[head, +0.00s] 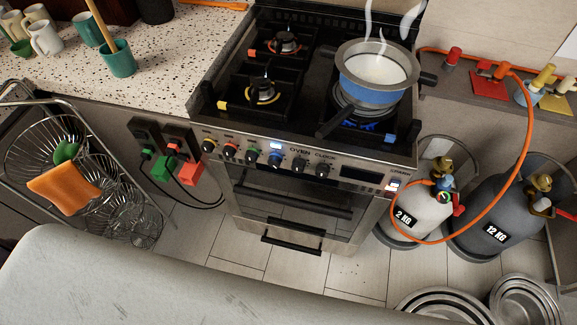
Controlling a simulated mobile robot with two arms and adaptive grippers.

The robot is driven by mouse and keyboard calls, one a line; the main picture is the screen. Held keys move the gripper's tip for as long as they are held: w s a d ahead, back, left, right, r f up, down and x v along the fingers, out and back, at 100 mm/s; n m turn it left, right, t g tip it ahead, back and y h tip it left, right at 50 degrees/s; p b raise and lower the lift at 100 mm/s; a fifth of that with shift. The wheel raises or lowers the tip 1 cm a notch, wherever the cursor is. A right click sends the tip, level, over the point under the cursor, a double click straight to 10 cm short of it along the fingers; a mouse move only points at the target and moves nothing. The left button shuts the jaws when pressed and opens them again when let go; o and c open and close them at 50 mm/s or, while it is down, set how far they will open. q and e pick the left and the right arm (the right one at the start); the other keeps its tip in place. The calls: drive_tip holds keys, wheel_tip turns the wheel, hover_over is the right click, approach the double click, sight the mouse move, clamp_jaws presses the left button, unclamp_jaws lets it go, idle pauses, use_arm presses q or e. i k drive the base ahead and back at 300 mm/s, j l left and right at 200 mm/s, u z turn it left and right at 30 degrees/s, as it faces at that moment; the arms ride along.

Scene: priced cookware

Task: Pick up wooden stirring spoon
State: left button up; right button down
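A light wooden handle (99,22) leans up to the left out of a teal cup (118,60) on the speckled counter. It looks like the wooden stirring spoon. Its top runs out of the frame and its lower end is hidden in the cup, so I cannot see the spoon's bowl. Neither of my grippers is in the head view.
Several mugs (45,38) stand left of the cup. Right of the counter (160,75), a steaming blue pot (378,88) sits on the stove (295,115). Gas cylinders (418,210) with an orange hose stand right. A dish rack (60,140) is at left.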

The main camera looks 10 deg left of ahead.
sight(112, 44)
drive_tip(key=k+u, duration=0.1)
drive_tip(key=u, duration=1.35)
drive_tip(key=k+z, duration=0.2)
drive_tip(key=z, duration=1.3)
drive_tip(key=i+j+u, duration=0.15)
drive_tip(key=u, duration=1.35)
drive_tip(key=i+j+z, duration=0.2)
drive_tip(key=i+j, duration=0.4)
drive_tip(key=i, duration=0.05)
